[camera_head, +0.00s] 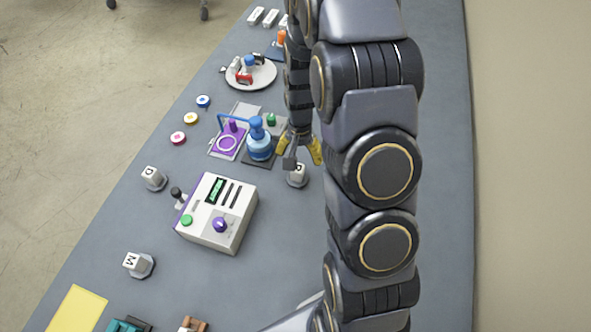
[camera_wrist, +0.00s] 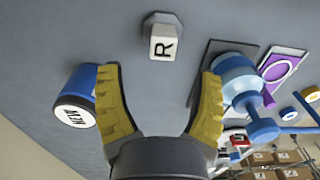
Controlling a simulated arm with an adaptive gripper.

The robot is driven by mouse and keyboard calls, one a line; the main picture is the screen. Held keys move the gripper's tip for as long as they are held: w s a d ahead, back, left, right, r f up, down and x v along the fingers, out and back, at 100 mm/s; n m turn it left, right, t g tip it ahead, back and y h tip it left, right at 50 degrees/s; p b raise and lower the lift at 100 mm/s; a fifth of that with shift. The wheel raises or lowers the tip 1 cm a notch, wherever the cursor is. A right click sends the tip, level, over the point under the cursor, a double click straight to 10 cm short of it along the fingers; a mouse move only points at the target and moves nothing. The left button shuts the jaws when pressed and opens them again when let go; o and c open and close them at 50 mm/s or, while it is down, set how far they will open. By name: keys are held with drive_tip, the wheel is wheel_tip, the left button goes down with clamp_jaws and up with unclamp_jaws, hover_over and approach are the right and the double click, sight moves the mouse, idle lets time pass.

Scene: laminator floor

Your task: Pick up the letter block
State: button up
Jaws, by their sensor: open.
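A white letter block marked R (camera_head: 297,170) sits on a small grey base on the table, just below my gripper (camera_head: 300,154) in the head view. In the wrist view the R block (camera_wrist: 162,46) is ahead of the fingertips, centred between them and apart from both. My gripper (camera_wrist: 161,75) has yellow ridged fingers spread wide, with nothing between them. Two other letter blocks stand on grey bases in the head view: one marked D (camera_head: 152,174) and one marked M (camera_head: 133,262).
A blue pump-like device (camera_head: 259,144) stands close to my gripper, left of it in the head view. A blue can (camera_wrist: 79,96) is near the left finger in the wrist view. A white control box (camera_head: 216,212) and a plate (camera_head: 262,84) are also on the table.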

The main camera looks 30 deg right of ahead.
sight(297, 173)
drive_tip(key=f, duration=0.7)
drive_tip(key=shift+a+f, duration=0.3)
drive_tip(key=shift+f, duration=0.05)
clamp_jaws()
